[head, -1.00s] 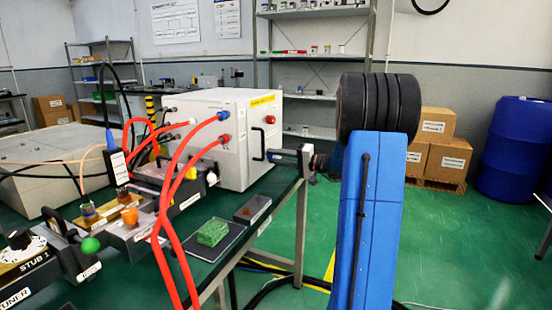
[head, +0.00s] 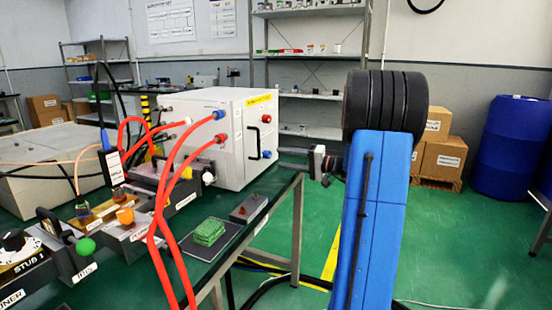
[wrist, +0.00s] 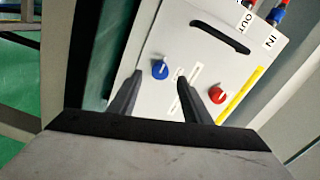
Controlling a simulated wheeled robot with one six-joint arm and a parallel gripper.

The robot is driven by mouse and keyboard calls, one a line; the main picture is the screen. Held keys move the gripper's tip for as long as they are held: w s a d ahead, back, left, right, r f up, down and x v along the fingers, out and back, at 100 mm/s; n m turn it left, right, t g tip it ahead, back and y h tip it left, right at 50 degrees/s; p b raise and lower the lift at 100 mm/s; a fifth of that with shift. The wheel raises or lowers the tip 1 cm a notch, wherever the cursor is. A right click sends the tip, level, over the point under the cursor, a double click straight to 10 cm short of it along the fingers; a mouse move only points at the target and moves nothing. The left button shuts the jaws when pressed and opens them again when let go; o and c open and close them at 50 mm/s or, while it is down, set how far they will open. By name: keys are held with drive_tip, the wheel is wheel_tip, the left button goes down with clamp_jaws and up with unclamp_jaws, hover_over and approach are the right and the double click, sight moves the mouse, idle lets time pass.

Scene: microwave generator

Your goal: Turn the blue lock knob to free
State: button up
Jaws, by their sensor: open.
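The blue lock knob (wrist: 160,69) sits on the light grey front panel of the generator cabinet (wrist: 180,40). It also shows in the head view (head: 267,154), at the lower right of that panel. In the wrist view my gripper (wrist: 159,80) is open, one finger on each side of the knob in the picture. Nothing is between the fingers. The knob's pointer setting is too small to read.
A red knob (wrist: 217,95) and a black handle (wrist: 220,38) are on the same panel. Red hoses (head: 180,180) loop from the cabinet across the bench. The bench's right edge (head: 285,188) lies below the panel.

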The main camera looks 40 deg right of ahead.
drive_tip(key=v, duration=1.1)
drive_tip(key=shift+s+d, duration=0.15)
drive_tip(key=shift+s, duration=0.2)
